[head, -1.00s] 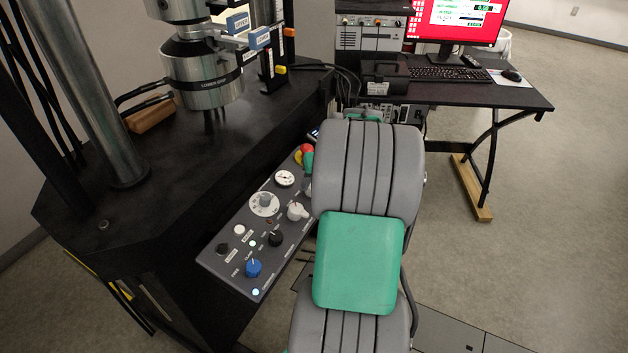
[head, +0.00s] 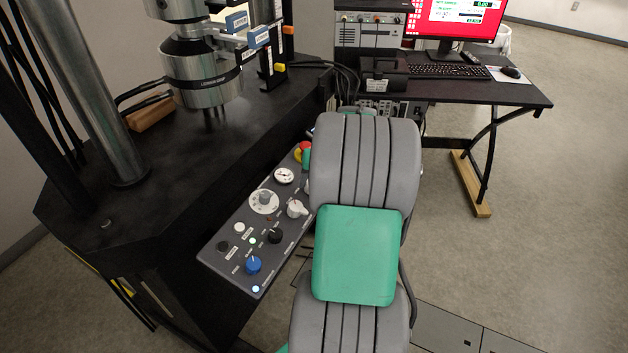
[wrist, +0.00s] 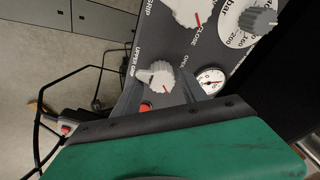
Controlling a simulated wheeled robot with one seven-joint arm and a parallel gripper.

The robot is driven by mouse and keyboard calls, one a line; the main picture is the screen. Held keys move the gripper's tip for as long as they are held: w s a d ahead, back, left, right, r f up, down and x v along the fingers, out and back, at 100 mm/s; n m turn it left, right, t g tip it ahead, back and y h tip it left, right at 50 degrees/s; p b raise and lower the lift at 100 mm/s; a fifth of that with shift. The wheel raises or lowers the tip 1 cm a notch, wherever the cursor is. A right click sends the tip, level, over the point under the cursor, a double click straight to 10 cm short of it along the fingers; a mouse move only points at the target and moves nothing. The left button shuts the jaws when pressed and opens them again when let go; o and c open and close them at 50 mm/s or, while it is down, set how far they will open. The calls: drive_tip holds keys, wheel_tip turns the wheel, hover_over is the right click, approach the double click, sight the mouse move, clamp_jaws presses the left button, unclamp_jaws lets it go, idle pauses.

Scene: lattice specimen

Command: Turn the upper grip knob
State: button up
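The upper grip knob (wrist: 155,75) is pale grey with a red pointer mark, beside the "UPPER GRIP" lettering in the wrist view. The mark points toward the lower right of that picture. My gripper (wrist: 161,86) has its two dark grey fingers apart, one on each side of the knob. I cannot tell whether either finger touches it. In the head view my arm hides most of the gripper and the upper grip knob. The control panel (head: 232,258) slopes along the front of the black machine.
Another pale knob (wrist: 190,10), a pressure gauge (wrist: 210,81) and a partly hidden red button (wrist: 145,108) are close to my fingers. A red and yellow stop button (head: 299,152) is at the panel's far end. A desk (head: 480,92) with a monitor stands behind.

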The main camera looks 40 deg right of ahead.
drive_tip(key=shift+o, duration=1)
drive_tip(key=shift+a+f, duration=0.1)
drive_tip(key=shift+a, duration=0.1)
drive_tip(key=shift+d, duration=0.1)
drive_tip(key=shift+s+r, duration=0.1)
drive_tip(key=shift+r, duration=0.3)
drive_tip(key=v, duration=0.7)
